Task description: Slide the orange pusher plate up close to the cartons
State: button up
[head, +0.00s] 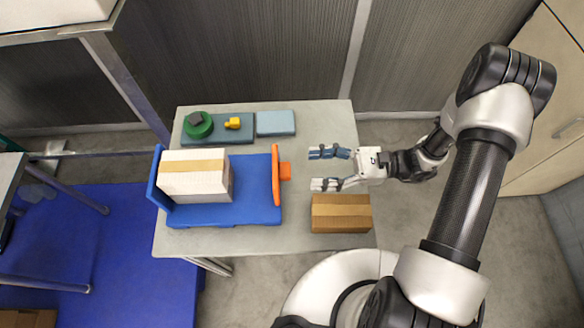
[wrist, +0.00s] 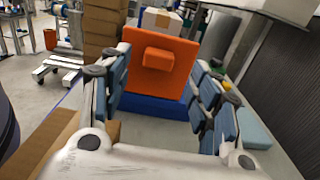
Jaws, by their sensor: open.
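The orange pusher plate (head: 276,188) stands upright near the right end of the blue tray (head: 258,203). Its orange knob (head: 286,171) points right, toward my gripper.
A brown carton (head: 341,214) stands on the grey table (head: 260,243) just in front of my gripper. A slate mat (head: 217,142) with a green roll (head: 198,127) and a yellow piece (head: 232,122) lies at the back, next to a pale blue block (head: 276,122).

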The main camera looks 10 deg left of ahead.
aim_at(282, 176)
jog(key=x, duration=0.7)
jog(key=shift+b, duration=0.45)
jog(key=shift+c, duration=0.4)
grip_shut()
